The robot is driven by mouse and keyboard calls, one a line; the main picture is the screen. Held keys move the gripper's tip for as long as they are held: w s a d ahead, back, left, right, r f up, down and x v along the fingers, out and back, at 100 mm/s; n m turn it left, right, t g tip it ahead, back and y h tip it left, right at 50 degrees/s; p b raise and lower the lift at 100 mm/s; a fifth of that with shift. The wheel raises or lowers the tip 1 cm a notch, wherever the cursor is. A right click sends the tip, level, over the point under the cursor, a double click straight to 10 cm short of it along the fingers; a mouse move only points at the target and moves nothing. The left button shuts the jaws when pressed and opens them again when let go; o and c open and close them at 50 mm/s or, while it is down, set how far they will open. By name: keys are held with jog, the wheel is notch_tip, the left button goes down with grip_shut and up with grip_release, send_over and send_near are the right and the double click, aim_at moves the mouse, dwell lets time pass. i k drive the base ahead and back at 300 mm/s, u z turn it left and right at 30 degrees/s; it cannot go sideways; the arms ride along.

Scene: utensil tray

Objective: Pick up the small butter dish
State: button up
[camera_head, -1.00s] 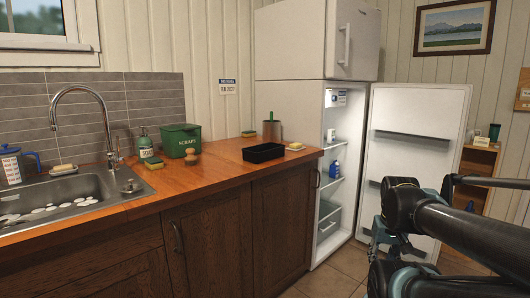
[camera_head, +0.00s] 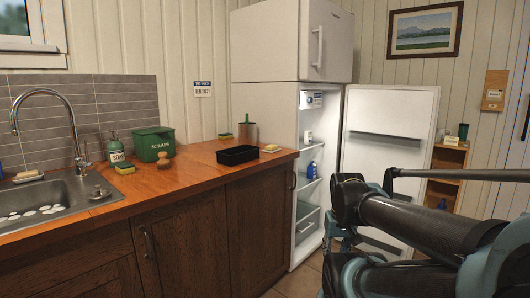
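I cannot make out a butter dish for certain in this view. A black open tray (camera_head: 238,155) stands on the wooden counter. My dark arm fills the lower right, in front of the fridge door. The end of the arm is partly hidden behind its own links, so I cannot see its fingers or whether it holds anything.
The wooden counter (camera_head: 190,175) carries a green scraps bin (camera_head: 153,144), a soap bottle (camera_head: 116,150), sponges and a utensil pot (camera_head: 248,132). The sink (camera_head: 45,205) is at left. The fridge door (camera_head: 388,130) stands open to the right. A low shelf (camera_head: 446,165) stands beyond it.

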aim_at(271, 148)
jog(key=i, duration=0.9)
jog(key=z, duration=0.05)
